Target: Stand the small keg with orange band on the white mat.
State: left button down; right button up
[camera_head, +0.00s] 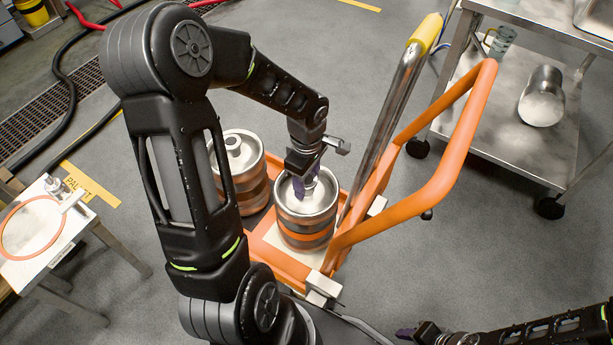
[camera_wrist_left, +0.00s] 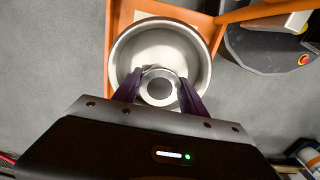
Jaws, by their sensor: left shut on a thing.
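The small keg with orange band (camera_head: 305,240) is a steel keg standing upright on an orange cart (camera_head: 335,255). My left gripper (camera_head: 306,182) reaches down from above, its purple fingers shut on the keg's top neck. In the left wrist view, the fingers (camera_wrist_left: 160,92) lie on both sides of the round neck, inside the keg's rim (camera_wrist_left: 205,60). A pale flat patch (camera_head: 270,236) shows on the cart deck beside the keg's base; I cannot tell if it is the white mat. My right gripper (camera_head: 406,332) is at the bottom edge, only partly in view.
A second keg (camera_head: 236,150) stands just left of the held one, partly behind my arm. The cart's orange handle frame (camera_head: 440,190) rises on the right. A steel shelf trolley (camera_head: 500,140) stands at the right. A white-topped stand with an orange ring (camera_head: 70,222) is at the left.

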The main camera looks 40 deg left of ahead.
pick_arm(q)
jog(key=shift+f, duration=0.1)
jog(key=c, duration=0.6)
grip_release()
jog(key=shift+c, duration=0.2)
jog(key=shift+r, duration=0.2)
notch_tip(320, 180, up, 12)
jog(key=p, duration=0.2)
jog(key=shift+p, duration=0.3)
